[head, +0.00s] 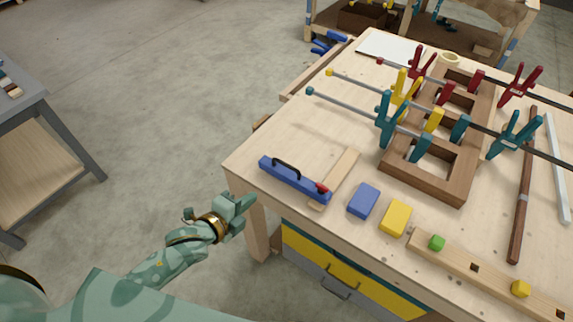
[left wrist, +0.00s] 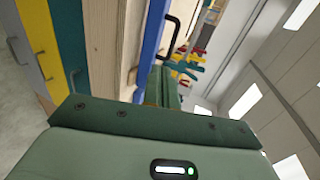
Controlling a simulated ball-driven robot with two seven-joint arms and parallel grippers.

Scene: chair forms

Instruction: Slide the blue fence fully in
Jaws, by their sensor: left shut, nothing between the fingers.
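The blue fence (head: 292,182) lies on the workbench top (head: 300,130) near its front left corner. It has a black handle (head: 286,166) and a red part (head: 322,187) at its right end, by a pale wooden strip (head: 341,170). The fence's left end is close to the bench edge. In the left wrist view the fence (left wrist: 151,42) is a blue strip beyond the fingers, with its dark handle (left wrist: 172,33). My left gripper (head: 247,201) is shut and empty, just off the bench's front left corner, apart from the fence. My right gripper is not in view.
A blue block (head: 363,201) and a yellow block (head: 396,218) lie right of the fence. Behind them, a brown wooden frame (head: 437,186) is held by several coloured clamps. A wooden bar with coloured pegs (head: 460,257) lies at the front right. A grey table (head: 60,125) stands at left.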

